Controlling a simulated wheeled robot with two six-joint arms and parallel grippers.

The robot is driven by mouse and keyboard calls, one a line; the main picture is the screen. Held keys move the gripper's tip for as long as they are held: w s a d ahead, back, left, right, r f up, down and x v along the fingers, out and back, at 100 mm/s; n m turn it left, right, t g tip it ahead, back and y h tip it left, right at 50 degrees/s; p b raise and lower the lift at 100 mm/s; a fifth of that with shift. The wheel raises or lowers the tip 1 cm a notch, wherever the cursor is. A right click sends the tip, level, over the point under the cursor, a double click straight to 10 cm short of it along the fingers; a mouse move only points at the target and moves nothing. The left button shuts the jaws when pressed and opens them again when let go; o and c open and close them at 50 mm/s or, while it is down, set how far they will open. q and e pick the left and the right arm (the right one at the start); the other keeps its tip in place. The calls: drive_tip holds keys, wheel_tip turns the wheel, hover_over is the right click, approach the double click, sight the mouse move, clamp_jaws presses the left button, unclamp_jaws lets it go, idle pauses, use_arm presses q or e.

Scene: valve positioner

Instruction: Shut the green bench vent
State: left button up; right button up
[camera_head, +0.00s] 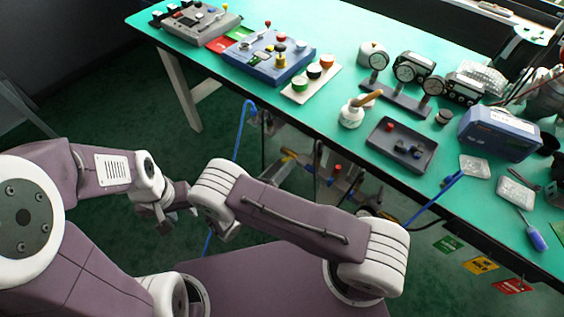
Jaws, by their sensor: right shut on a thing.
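Under the green bench (350,55), a group of pipe fittings and valves hangs in the shade. One valve shows a yellow handle (289,154) and another a red handle (338,167). Which one is the vent, and how its handle is turned, I cannot tell. My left gripper (166,213) hangs over the floor at left, apart from the bench and the valves; its fingers look apart and empty. My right arm (290,215) crosses the middle. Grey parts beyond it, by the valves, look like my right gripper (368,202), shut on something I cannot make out.
Green (449,244), yellow (480,265) and red (512,286) tags hang along the bench front. Blue hoses run below its edge. Button boxes, gauges, a dark tray (401,165) and a blue case (498,133) stand on top. The floor at left is clear.

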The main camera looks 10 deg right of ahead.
drive_tip(key=shift+d+n+p, duration=0.1)
drive_tip(key=shift+n+p, duration=0.95)
drive_tip(key=shift+n, duration=3.75)
drive_tip(key=o, duration=1.4)
drive_tip(key=shift+c, duration=0.2)
drive_tip(key=b+v, duration=0.2)
drive_tip(key=v, duration=0.7)
